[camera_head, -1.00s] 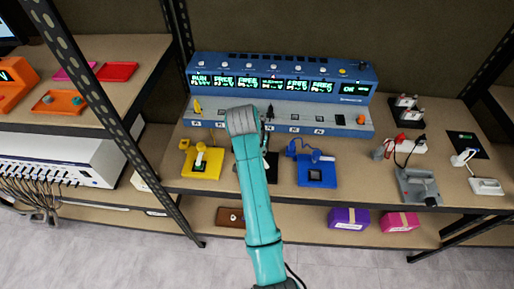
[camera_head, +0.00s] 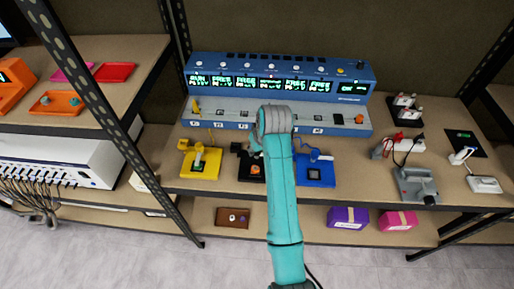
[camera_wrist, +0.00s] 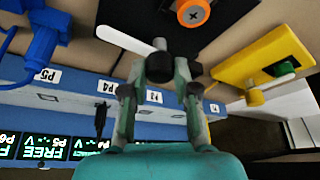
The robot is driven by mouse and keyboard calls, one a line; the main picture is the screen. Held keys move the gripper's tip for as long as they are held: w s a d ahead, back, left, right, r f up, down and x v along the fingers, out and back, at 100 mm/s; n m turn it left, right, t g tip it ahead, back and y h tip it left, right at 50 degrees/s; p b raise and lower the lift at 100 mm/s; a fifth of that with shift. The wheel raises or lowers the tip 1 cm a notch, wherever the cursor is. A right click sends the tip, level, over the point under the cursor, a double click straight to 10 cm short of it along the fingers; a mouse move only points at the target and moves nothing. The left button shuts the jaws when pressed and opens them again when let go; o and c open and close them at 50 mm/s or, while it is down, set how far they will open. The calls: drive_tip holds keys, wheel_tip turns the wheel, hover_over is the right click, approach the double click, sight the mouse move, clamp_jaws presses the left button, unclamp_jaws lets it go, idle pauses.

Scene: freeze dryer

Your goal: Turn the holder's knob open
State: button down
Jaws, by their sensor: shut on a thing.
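The black holder (camera_head: 250,176) stands on the shelf between the yellow holder (camera_head: 203,171) and the blue holder (camera_head: 316,178). An orange-topped piece with a cross slot (camera_wrist: 193,12) sits in the black holder. My gripper (camera_wrist: 160,88) is shut on a dark rounded part, seemingly the black holder's knob (camera_wrist: 160,67), in the wrist view. A white strip (camera_wrist: 122,40) runs close beside that part. I cannot tell how far the knob is turned.
The blue freeze dryer (camera_head: 225,70) with lit displays and its ports stands behind the holders. The yellow holder's knob (camera_wrist: 254,96) is close on the right in the wrist view. A grey device (camera_head: 415,185) stands farther right.

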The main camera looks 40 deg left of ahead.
drive_tip(key=shift+n, duration=0.5)
drive_tip(key=shift+g, duration=0.3)
drive_tip(key=c, duration=0.9)
unclamp_jaws()
drive_tip(key=v, duration=1.2)
drive_tip(key=shift+s, duration=0.1)
